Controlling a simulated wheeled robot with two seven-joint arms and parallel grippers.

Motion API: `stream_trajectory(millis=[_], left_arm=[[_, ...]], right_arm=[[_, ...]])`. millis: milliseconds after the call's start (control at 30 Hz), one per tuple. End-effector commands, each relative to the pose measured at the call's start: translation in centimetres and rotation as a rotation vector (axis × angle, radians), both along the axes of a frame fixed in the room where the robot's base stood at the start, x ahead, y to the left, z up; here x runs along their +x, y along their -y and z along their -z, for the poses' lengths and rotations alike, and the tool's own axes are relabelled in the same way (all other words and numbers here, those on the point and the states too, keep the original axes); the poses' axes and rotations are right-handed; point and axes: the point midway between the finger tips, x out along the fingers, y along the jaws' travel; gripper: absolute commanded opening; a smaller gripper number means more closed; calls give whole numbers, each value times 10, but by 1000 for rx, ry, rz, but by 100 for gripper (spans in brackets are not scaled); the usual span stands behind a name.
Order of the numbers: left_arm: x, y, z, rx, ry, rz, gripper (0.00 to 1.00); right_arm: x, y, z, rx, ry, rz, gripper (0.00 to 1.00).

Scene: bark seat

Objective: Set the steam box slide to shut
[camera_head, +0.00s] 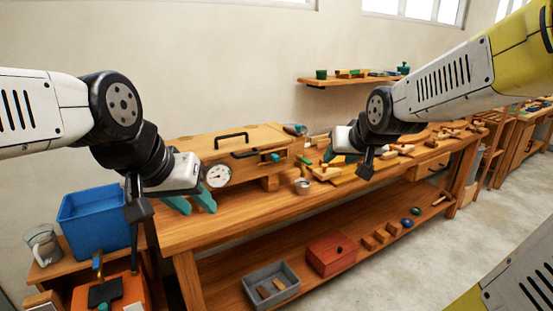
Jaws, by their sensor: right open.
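The steam box (240,143) is a long wooden box on the workbench, with a black handle on top and a round white gauge (218,176) on its front. A teal knob (275,157) sits on the front near a dark bar; I take this to be the slide, but its position is too small to tell. My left gripper (191,202) hangs at the box's left end, apart from the knob; its teal fingertips show, but its opening is unclear. My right gripper (346,158) is open and empty over the bench, right of the box.
A small metal cup (302,186) stands in front of the box. Wooden pieces and tools lie on the bench to the right. The lower shelf holds a grey tray (254,277) and a red box (331,254). A blue bin (92,218) stands at the left.

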Motion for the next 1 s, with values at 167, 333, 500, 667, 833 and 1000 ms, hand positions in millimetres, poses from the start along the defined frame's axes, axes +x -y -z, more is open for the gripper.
stream_trajectory(millis=[167, 333, 500, 667, 833, 1000], left_arm=[[0, 0, 0, 0, 0, 0, 36], [0, 0, 0, 0, 0, 0, 36], [0, 0, 0, 0, 0, 0, 36], [0, 0, 0, 0, 0, 0, 36], [0, 0, 0, 0, 0, 0, 36], [0, 0, 0, 0, 0, 0, 36]], right_arm=[[99, -4, 17, -25, 177, -21, 42], [173, -22, 42, -28, 356, -86, 42], [221, -53, 80, 2, 519, -195, 42], [237, -84, 115, 60, 637, -303, 42], [237, -104, 136, 110, 703, -376, 42], [242, -113, 139, 126, 722, -394, 42]])
